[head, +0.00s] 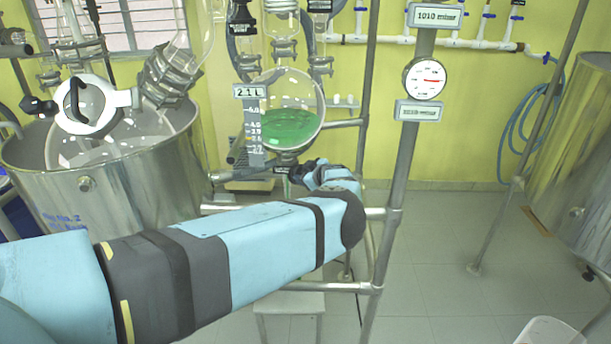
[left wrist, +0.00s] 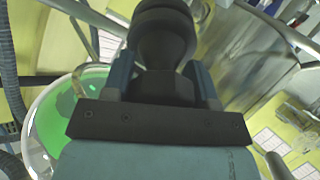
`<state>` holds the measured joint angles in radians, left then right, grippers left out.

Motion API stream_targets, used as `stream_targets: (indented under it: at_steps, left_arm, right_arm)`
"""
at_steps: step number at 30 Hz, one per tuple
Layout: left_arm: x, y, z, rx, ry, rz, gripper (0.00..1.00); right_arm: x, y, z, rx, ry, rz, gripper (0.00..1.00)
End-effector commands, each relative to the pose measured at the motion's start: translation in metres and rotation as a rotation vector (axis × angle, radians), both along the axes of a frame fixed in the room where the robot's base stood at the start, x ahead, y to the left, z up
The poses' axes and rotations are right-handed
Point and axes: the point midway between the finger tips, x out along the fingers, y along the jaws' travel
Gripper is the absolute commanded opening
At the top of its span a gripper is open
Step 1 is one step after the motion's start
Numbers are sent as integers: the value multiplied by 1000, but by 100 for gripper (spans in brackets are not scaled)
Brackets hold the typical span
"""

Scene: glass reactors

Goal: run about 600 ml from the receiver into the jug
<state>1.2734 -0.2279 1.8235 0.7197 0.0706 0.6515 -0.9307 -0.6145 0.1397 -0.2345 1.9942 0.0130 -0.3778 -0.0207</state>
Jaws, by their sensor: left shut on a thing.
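The receiver (head: 293,125) is a round glass flask with green liquid in its lower part, and a display beside it reads 2.1 L. It also shows at the left of the left wrist view (left wrist: 45,125). My left gripper (head: 308,172) is just below the receiver. In the left wrist view its blue fingers are shut on a dark, rounded piece (left wrist: 162,45), which looks like the drain valve's handle. Whether the valve is turned open cannot be told. My left arm covers the area beneath the outlet, and I cannot make out the jug. My right gripper is not in view.
A white stool (head: 290,302) stands under the frame, partly behind my arm. A large steel vessel (head: 130,190) is at left and another (head: 575,150) at right. A metal post (head: 398,180) carries a gauge (head: 425,78). Floor right of the post is mostly clear.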

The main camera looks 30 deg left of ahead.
Motion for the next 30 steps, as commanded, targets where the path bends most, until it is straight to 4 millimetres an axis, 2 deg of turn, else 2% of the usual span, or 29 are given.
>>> stream_targets:
  at_steps: [13,30]
  left_arm:
    - [-1,0,-1,-84,-197,123,29]
    - [-1,0,-1,-100,-231,145,29]
  right_arm:
    - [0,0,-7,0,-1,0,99]
    - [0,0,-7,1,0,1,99]
